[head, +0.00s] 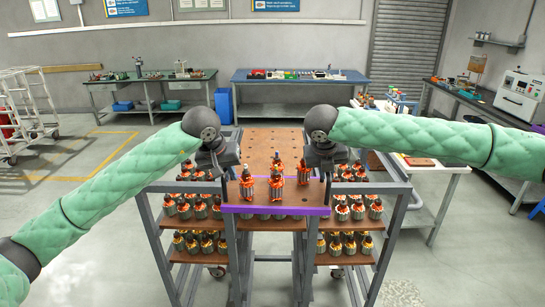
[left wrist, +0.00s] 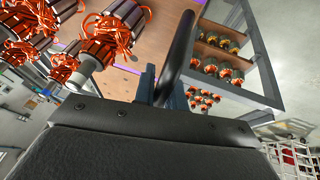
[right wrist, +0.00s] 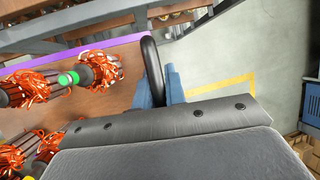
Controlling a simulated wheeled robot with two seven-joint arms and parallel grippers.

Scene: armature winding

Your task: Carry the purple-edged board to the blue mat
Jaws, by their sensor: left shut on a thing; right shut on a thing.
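The purple-edged board (head: 275,211) is brown with rows of holes and carries several orange-wound armatures (head: 276,185). Its purple front edge faces me between the two sides of a grey rack. My left gripper (head: 222,168) is shut at the board's left side, on a black loop handle (left wrist: 178,55) in the left wrist view. My right gripper (head: 326,165) is shut at the right side, on a matching black handle (right wrist: 152,68) in the right wrist view. The head view hides the fingertips. I cannot tell whether the board touches the rack. I cannot make out the blue mat.
The grey rack (head: 386,240) has lower shelves of armatures on both sides, close to the board. A white table (head: 440,188) stands to the right. A blue-topped bench (head: 300,80) and a green bench (head: 145,82) stand at the back. Floor to the left is open.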

